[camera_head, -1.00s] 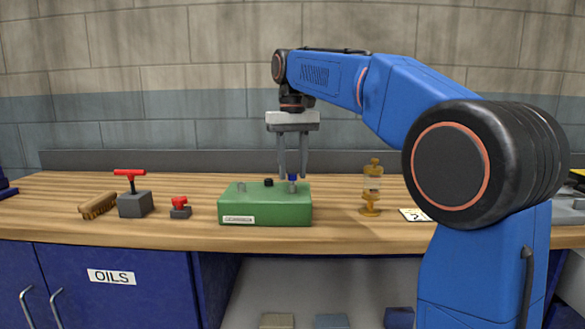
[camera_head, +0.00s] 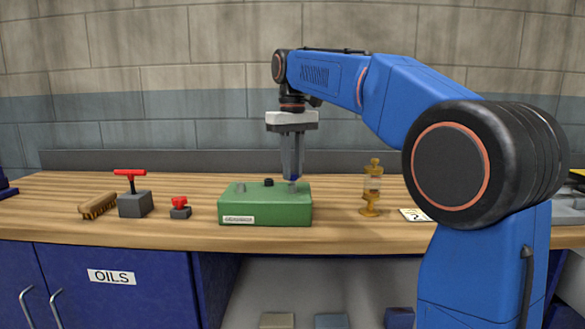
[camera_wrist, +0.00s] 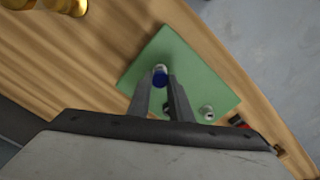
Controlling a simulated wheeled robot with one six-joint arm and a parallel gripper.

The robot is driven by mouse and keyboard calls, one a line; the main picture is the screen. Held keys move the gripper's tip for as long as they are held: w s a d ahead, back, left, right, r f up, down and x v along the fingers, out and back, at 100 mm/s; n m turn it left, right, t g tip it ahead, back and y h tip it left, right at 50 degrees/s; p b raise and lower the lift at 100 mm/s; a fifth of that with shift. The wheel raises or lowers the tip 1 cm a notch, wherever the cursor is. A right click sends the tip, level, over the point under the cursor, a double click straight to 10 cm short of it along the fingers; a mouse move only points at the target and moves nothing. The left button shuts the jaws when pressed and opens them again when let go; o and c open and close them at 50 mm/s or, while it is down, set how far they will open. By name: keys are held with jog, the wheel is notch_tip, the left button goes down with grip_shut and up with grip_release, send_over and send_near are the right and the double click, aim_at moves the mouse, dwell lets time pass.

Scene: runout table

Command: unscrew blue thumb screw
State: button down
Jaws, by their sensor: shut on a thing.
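The blue thumb screw (camera_wrist: 160,77) stands at the right end of the green block (camera_head: 264,209), on the wooden bench. In the head view only a little blue shows at my fingertips. My gripper (camera_head: 292,176) points straight down over that end of the block and is shut on the screw. In the wrist view, the fingers of my gripper (camera_wrist: 165,90) reach the blue head, which shows between their tips. The screw's lower part is hidden in both views. The green block also shows in the wrist view (camera_wrist: 188,55).
A red T-handle on a grey block (camera_head: 135,203), a small red-knobbed block (camera_head: 180,208) and a brush (camera_head: 98,205) sit to the left. A brass oiler (camera_head: 371,190) and a card (camera_head: 414,215) are to the right. Bench space beside the green block is clear.

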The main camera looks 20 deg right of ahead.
jog(key=shift+n, duration=0.6)
jog(key=n, duration=0.2)
jog(key=shift+n, duration=1.2)
jog(key=n, duration=0.2)
jog(key=shift+n, duration=0.3)
jog(key=c, duration=1.7)
grip_release()
